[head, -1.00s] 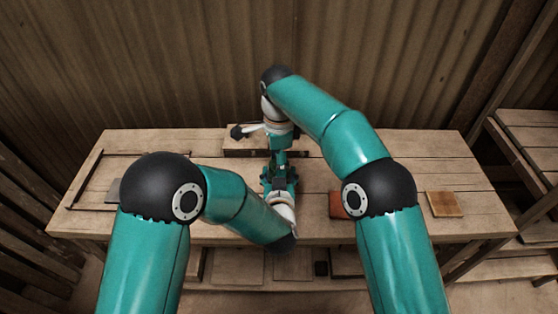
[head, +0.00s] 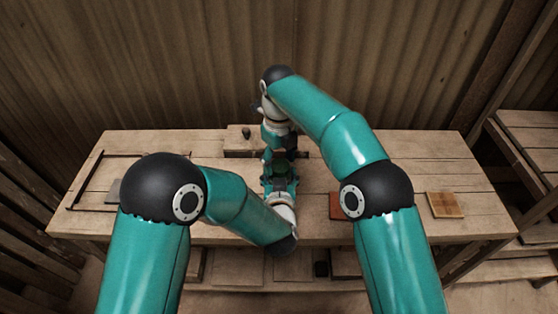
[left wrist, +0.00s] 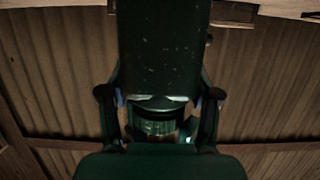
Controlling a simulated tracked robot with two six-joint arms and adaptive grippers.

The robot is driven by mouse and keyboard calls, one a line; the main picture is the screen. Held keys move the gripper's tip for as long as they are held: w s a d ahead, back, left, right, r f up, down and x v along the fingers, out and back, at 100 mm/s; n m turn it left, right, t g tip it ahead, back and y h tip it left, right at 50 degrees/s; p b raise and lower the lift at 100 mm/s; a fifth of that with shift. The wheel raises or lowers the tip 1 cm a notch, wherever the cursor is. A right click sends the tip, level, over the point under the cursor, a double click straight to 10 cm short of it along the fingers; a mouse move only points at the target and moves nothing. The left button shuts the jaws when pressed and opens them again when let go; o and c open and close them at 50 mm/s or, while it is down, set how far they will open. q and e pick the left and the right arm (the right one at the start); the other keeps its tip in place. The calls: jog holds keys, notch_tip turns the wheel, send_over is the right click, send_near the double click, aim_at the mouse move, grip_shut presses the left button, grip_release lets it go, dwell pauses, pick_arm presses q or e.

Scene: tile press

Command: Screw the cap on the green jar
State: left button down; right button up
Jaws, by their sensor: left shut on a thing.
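My left gripper (head: 281,185) is at the middle of the bench, shut on the green jar (head: 281,167). The jar looks dark green and upright. In the left wrist view the jar (left wrist: 163,50) is a large dark, speckled body, with the left gripper's fingers (left wrist: 158,100) on both sides. My right gripper (head: 279,143) is just behind and above the jar, partly hidden by its own wrist. I cannot tell whether its fingers are open or hold anything. The cap cannot be made out for certain; whether one sits on the jar is unclear.
A small dark object (head: 246,133) stands on a wooden block (head: 236,154) at the back. A reddish tile (head: 337,206) and a square wooden piece (head: 445,205) lie to the right. A thin dark frame (head: 84,180) lies at left. The bench (head: 410,165) is mostly clear at right.

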jog(key=shift+o, duration=0.7)
jog(key=shift+s, duration=0.1)
jog(key=shift+r, duration=2.25)
jog(key=shift+c, duration=0.4)
